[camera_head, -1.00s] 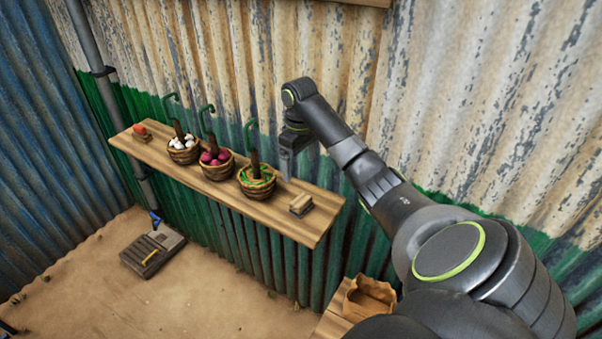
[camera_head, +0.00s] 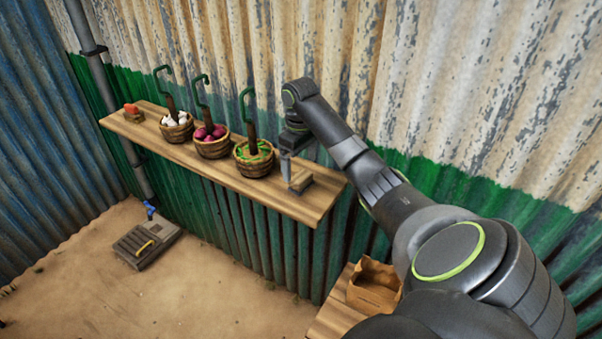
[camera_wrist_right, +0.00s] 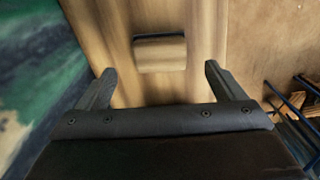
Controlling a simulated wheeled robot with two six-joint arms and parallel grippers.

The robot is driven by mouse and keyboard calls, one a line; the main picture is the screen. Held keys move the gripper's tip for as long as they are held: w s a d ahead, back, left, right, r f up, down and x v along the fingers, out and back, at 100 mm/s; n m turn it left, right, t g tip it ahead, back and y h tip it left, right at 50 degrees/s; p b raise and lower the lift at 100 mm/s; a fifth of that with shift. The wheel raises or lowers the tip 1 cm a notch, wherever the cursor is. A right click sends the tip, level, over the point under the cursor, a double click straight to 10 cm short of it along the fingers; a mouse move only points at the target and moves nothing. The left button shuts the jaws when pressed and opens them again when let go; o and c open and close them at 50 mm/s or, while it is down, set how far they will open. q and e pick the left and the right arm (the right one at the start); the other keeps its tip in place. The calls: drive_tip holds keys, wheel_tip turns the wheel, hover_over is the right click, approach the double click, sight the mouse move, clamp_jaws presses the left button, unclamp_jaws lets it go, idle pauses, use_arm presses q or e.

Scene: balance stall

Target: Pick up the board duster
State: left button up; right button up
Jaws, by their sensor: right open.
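The board duster is a small wooden block (camera_head: 303,180) on the wooden shelf (camera_head: 318,205), near its right end. It also shows in the right wrist view as a pale wooden block (camera_wrist_right: 160,53). My right gripper (camera_head: 290,175) is open above the duster, partly covering it in the head view. In the right wrist view the two fingers of the right gripper (camera_wrist_right: 160,70) are spread wide, with the duster in line with the gap and just beyond the tips. Nothing is between the fingers. My left gripper is not in view.
Three baskets stand on the shelf, with white bulbs (camera_head: 176,128), red onions (camera_head: 211,146) and green-topped produce (camera_head: 254,160); dark posts with green hooks rise there. An orange-topped block (camera_head: 133,112) is at the far left. A paper bag (camera_head: 374,288) sits below right. Corrugated walls stand behind.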

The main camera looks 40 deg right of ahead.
sight(301, 175)
drive_tip(key=shift+s+f+b, duration=0.1)
drive_tip(key=shift+f+b, duration=0.25)
drive_tip(key=shift+f, duration=0.2)
drive_tip(key=shift+s+f, duration=0.1)
drive_tip(key=shift+f, duration=1.8)
drive_tip(key=c, duration=1.1)
drive_tip(key=shift+r, duration=0.1)
drive_tip(key=shift+d+r, duration=0.1)
drive_tip(key=shift+r, duration=0.45)
drive_tip(key=shift+r+b, duration=0.35)
drive_tip(key=shift+r, duration=0.25)
wheel_tip(301, 175, up, 8)
drive_tip(key=p, duration=0.7)
drive_tip(key=shift+f, duration=0.15)
